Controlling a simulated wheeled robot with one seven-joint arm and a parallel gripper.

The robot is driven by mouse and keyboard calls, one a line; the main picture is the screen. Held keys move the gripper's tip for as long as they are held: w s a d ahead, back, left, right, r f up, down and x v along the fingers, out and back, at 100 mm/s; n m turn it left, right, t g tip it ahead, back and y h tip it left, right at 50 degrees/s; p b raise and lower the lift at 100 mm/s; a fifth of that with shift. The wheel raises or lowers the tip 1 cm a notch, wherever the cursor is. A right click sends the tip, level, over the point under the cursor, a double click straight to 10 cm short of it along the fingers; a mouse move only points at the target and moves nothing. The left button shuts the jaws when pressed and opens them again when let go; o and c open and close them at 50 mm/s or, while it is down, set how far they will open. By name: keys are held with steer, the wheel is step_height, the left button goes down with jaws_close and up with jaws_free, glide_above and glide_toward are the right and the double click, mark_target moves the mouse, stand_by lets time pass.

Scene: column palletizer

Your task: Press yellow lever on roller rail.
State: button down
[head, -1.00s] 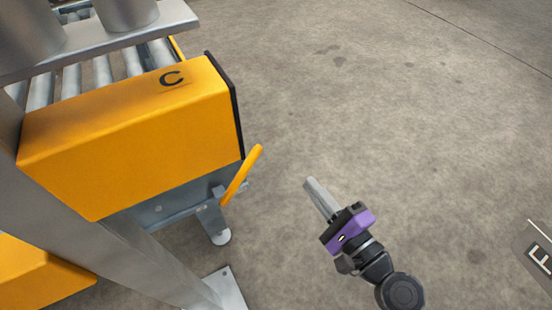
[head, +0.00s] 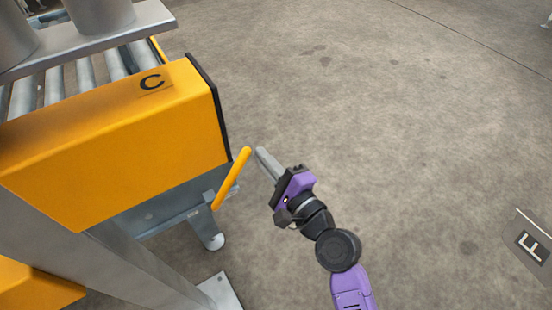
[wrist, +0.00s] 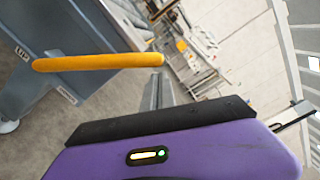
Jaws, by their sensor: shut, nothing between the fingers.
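The yellow lever (head: 232,178) sticks up at a slant from a grey bracket at the end of the roller rail (head: 85,75), beside its yellow end box marked C (head: 125,140). My gripper (head: 260,153) is shut and empty, with its fingertips just right of the lever's upper end in the head view; a small gap shows between them there. In the wrist view the yellow lever (wrist: 98,62) lies across the upper left, and its right end is close to my gripper's fingers (wrist: 157,90). I cannot tell whether they touch.
A grey metal post (head: 90,255) with a floor plate (head: 220,290) stands at the lower left, and a grey shelf (head: 90,40) spans above the rollers. The concrete floor between is clear.

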steer(key=shift+s+a+r, duration=0.1)
steer(key=shift+a+r, duration=0.05)
steer(key=shift+a, duration=0.05)
stand_by(0.3)
